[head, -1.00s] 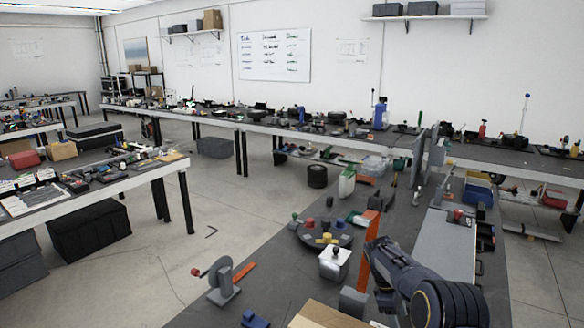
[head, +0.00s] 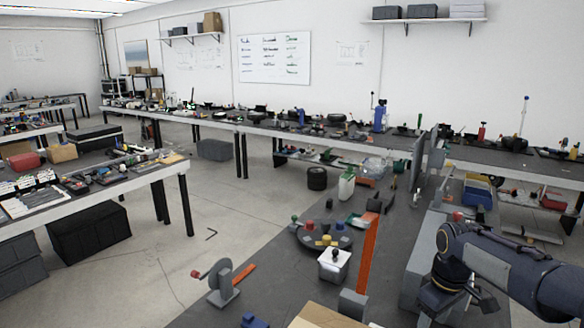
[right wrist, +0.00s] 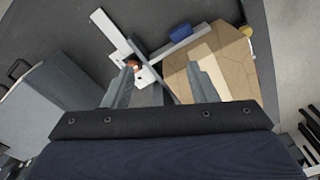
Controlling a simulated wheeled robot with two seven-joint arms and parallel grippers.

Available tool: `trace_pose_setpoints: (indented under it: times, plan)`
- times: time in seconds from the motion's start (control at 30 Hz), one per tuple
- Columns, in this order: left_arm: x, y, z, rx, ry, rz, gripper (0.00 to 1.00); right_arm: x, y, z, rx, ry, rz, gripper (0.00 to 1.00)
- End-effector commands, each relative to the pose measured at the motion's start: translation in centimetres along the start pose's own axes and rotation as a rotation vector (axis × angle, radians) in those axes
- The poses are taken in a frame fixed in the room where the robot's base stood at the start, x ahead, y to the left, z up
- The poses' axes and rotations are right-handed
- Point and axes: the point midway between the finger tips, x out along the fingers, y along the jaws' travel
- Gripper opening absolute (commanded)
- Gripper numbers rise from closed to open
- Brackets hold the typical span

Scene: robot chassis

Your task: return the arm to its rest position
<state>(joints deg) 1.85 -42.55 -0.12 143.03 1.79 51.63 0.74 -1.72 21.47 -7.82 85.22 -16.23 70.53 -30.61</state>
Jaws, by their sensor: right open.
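My right arm (head: 510,268) comes in at the lower right of the head view, above the right side of the near workbench. Its gripper is not visible in that view. In the right wrist view my right gripper (right wrist: 160,70) has its two grey fingers spread apart. No object is held between them. Below the fingers lie a tan wooden board (right wrist: 235,62) and a white and grey bracket-like part. My left arm and gripper are not in view.
The near bench carries a round dark tray (head: 310,240) with coloured knobs, an upright orange bar (head: 367,253), a white box (head: 334,265) and a grey reel stand (head: 222,284). A grey block (head: 412,275) stands close to my arm.

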Motion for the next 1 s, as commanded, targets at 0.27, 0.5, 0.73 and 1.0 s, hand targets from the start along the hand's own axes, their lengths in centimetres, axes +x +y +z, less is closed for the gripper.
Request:
trace_pose_setpoints:
  times: [0.27,0.5,0.73,1.0]
  plan:
    - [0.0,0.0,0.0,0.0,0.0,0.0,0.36,-5.0,-9.3,9.2,0.306,0.276,-0.093,0.52]
    - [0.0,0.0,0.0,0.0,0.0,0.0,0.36,-3.9,-17.3,15.1,0.536,0.452,-0.173,0.52]
    - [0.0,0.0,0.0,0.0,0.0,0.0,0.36,-2.0,-20.6,17.1,0.644,0.52,-0.212,0.52]
    - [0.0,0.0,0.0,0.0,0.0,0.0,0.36,-1.8,-20.9,17.2,0.652,0.524,-0.216,0.52]
